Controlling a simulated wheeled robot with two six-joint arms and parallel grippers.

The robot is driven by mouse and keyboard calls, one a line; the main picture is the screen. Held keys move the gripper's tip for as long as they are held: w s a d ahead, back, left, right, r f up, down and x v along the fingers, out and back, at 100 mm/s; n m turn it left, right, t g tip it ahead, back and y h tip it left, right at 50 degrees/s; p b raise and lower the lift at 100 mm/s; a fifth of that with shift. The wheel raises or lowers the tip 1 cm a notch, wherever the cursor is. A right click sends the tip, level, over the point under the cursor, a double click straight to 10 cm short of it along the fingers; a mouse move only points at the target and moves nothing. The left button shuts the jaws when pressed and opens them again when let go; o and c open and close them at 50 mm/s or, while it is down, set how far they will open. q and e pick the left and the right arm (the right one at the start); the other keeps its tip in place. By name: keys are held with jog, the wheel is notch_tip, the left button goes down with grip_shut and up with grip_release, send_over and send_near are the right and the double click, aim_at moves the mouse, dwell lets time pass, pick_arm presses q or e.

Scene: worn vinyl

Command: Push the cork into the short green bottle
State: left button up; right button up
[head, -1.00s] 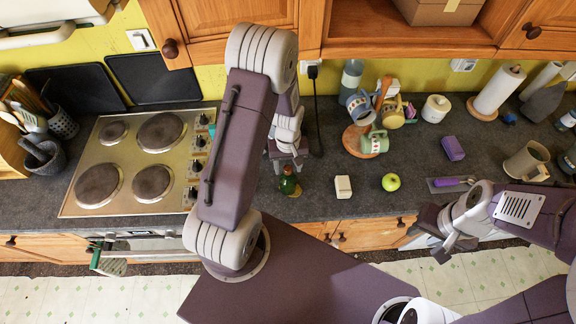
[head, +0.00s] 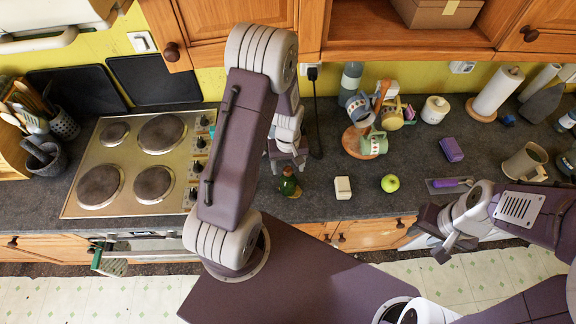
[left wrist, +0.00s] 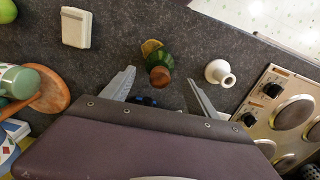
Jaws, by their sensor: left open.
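The short green bottle (head: 289,186) stands upright on the dark worktop near its front edge, right of the hob. In the left wrist view the bottle (left wrist: 158,59) has a yellow patch at its side. A brown round cork (left wrist: 160,77) shows at its mouth; how deep it sits cannot be told. My left gripper (left wrist: 160,92) is open, its fingers spread wide to either side of the bottle, touching nothing visible. In the head view my left gripper (head: 287,158) is just behind and above the bottle. My right gripper (head: 450,243) is empty-looking at the front right, its jaws unclear.
A small white flared object (left wrist: 220,73) stands close beside the bottle on the hob side. A cream block (head: 343,187) and a green apple (head: 390,183) lie to the right. The mug tree (head: 358,142) stands behind. The hob (head: 140,165) is at left.

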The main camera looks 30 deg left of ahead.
pick_arm(q)
jog(key=shift+r+p, duration=1.45)
jog(key=shift+r, duration=0.35)
jog(key=shift+r, duration=0.1)
notch_tip(320, 180, up, 9)
jog(key=b, duration=0.2)
jog(key=shift+b, duration=0.3)
dwell(0.4)
